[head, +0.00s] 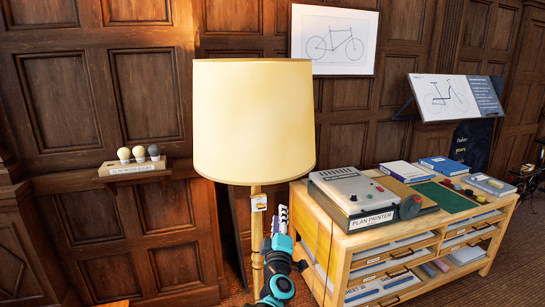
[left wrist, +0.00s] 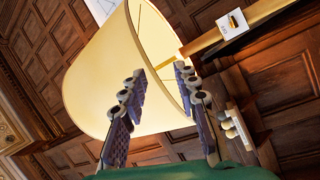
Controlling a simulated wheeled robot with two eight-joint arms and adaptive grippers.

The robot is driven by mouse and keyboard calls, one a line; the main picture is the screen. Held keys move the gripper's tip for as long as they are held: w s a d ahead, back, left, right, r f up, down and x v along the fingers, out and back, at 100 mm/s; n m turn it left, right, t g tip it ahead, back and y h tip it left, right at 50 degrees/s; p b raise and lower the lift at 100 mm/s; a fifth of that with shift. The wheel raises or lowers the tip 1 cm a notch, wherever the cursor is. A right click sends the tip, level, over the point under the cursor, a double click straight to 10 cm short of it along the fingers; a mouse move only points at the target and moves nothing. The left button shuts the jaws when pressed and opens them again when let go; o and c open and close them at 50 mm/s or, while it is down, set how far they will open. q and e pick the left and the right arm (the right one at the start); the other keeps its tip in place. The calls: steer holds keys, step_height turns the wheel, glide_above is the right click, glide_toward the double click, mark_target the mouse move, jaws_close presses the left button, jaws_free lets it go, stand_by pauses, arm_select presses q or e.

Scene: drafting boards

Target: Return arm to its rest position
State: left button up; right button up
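My left gripper (head: 281,220) points upward just right of the lamp's wooden pole (head: 257,228), below the cream lampshade (head: 252,120) in the head view. In the left wrist view the two padded fingers of this gripper (left wrist: 160,82) stand apart with nothing held between them. The lampshade (left wrist: 110,75) shows behind and beyond the fingers, with its open underside to the right. I cannot tell how close the fingers are to the pole. My right gripper is in neither view.
A small rack (head: 135,166) with three bulbs sits on a wall ledge at left. A wooden cabinet (head: 345,250) at right bears a plan printer (head: 352,195), a green mat (head: 443,196) and boxes. A tag (head: 258,202) hangs at the pole. Panelled walls stand behind.

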arm_select(q)
steer(key=s+a+m+g+h, duration=0.4)
steer(key=s+m, duration=0.5)
steer(key=s, duration=0.4)
steer(key=s+a+f+m+g+y, duration=0.1)
steer(key=s+a+f+g, duration=0.1)
steer(key=s+a+f, duration=0.3)
steer(key=s+a+f+m+g+y, duration=0.1)
steer(key=s+a+f, duration=0.4)
steer(key=s, duration=0.6)
steer(key=s+a+f+m+g+y, duration=0.2)
steer(key=s+a+f+g+y, duration=0.1)
steer(key=s+a+f+g, duration=0.2)
steer(key=s+a+f, duration=0.1)
steer(key=s+f, duration=0.1)
steer(key=s, duration=0.1)
steer(key=shift+f, duration=0.3)
steer(key=shift+s, duration=0.1)
